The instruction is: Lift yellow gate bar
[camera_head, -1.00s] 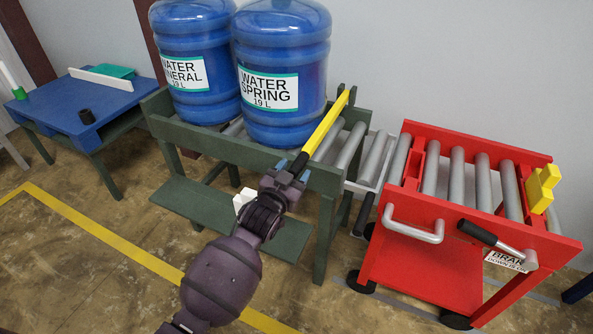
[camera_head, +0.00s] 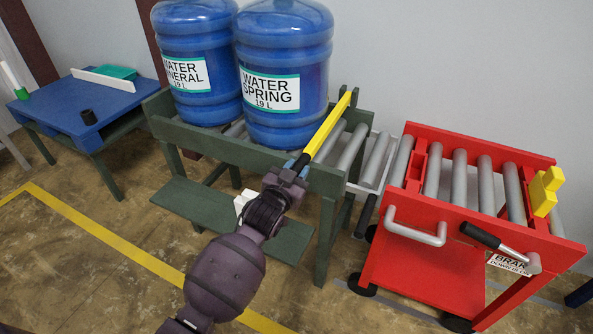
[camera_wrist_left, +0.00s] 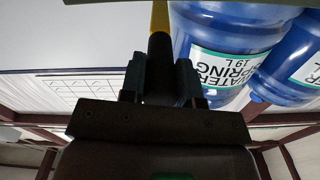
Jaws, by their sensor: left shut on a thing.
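The yellow gate bar (camera_head: 327,127) lies across the right end of the green roller stand (camera_head: 240,157), in front of the blue jug labelled Water Spring (camera_head: 285,55). My left gripper (camera_head: 296,168) is at the bar's near end. In the left wrist view its two fingers (camera_wrist_left: 160,82) are shut on the bar's dark handle (camera_wrist_left: 159,52), and the yellow part (camera_wrist_left: 160,17) runs on beyond it. The gripper partly hides the handle in the head view. My right gripper is not in view.
A second blue jug (camera_head: 190,85) stands left of the first. A red roller cart (camera_head: 433,272) with a yellow block (camera_head: 545,190) is on the right. A blue table (camera_head: 60,112) is at far left.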

